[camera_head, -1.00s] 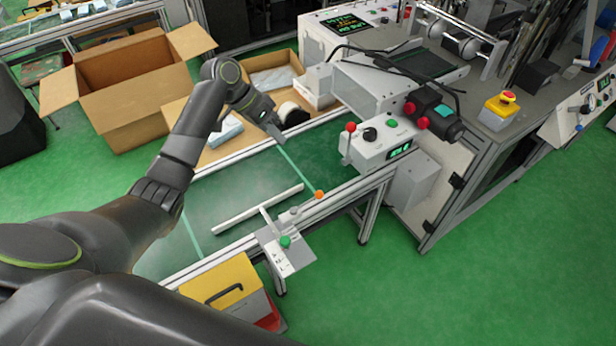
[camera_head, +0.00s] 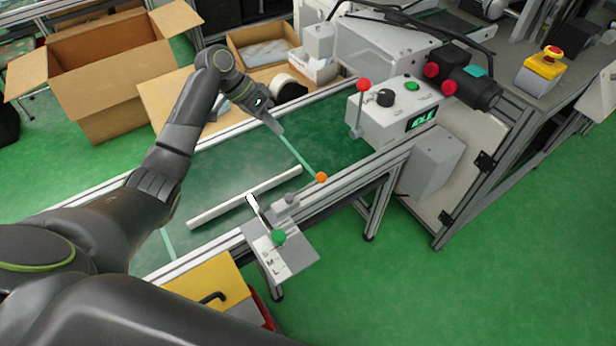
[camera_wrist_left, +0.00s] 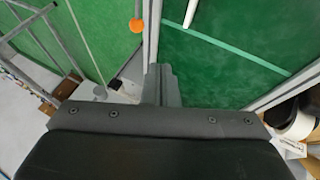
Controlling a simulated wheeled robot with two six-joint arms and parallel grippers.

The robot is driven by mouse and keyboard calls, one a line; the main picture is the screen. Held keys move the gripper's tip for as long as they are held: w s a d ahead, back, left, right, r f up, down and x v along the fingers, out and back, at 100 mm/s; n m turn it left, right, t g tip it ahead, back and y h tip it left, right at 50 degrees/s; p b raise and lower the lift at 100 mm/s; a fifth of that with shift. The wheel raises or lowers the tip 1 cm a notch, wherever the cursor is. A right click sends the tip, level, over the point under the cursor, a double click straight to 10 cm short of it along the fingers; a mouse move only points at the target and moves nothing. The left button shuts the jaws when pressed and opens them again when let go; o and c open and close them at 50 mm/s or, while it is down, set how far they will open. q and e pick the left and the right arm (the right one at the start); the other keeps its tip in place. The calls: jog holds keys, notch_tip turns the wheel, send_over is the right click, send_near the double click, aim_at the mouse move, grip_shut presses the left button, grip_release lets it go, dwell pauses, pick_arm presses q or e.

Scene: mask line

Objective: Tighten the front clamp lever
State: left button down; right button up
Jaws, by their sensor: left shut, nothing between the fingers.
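The clamp lever with an orange knob (camera_head: 320,177) sits on a grey clamp block (camera_head: 285,206) at the near rail of the green conveyor (camera_head: 225,165). Its thin rod slants up to the right toward the knob. The orange knob also shows at the top of the left wrist view (camera_wrist_left: 137,25). My left gripper (camera_head: 279,129) is shut and empty above the belt, beyond and left of the knob, clearly apart from it. Its closed fingers show in the left wrist view (camera_wrist_left: 162,84). My right gripper is not in view.
A white guide bar (camera_head: 225,206) lies over the belt by the clamp. A green-knobbed lever (camera_head: 278,237) stands on a lettered plate below. A control box (camera_head: 395,115) with a red-knobbed lever (camera_head: 363,85) stands to the right. An open carton (camera_head: 110,75) is behind the conveyor.

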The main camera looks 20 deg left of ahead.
aim_at(306, 187)
pick_arm(q)
notch_tip(306, 187, down, 2)
jog(key=shift+b, duration=0.45)
jog(key=b+x, duration=0.1)
jog(key=x, duration=0.9)
jog(key=shift+s+d+f+p, duration=0.1)
jog(key=shift+s+d+p, duration=0.15)
jog(key=shift+d, duration=0.3)
jog(key=shift+s+d+f+p, duration=0.15)
jog(key=shift+s+d, duration=0.1)
jog(key=shift+d, duration=0.35)
jog(key=shift+s+d+f, duration=0.15)
jog(key=shift+s+d, duration=0.25)
jog(key=shift+d, duration=0.25)
jog(key=shift+a, duration=0.1)
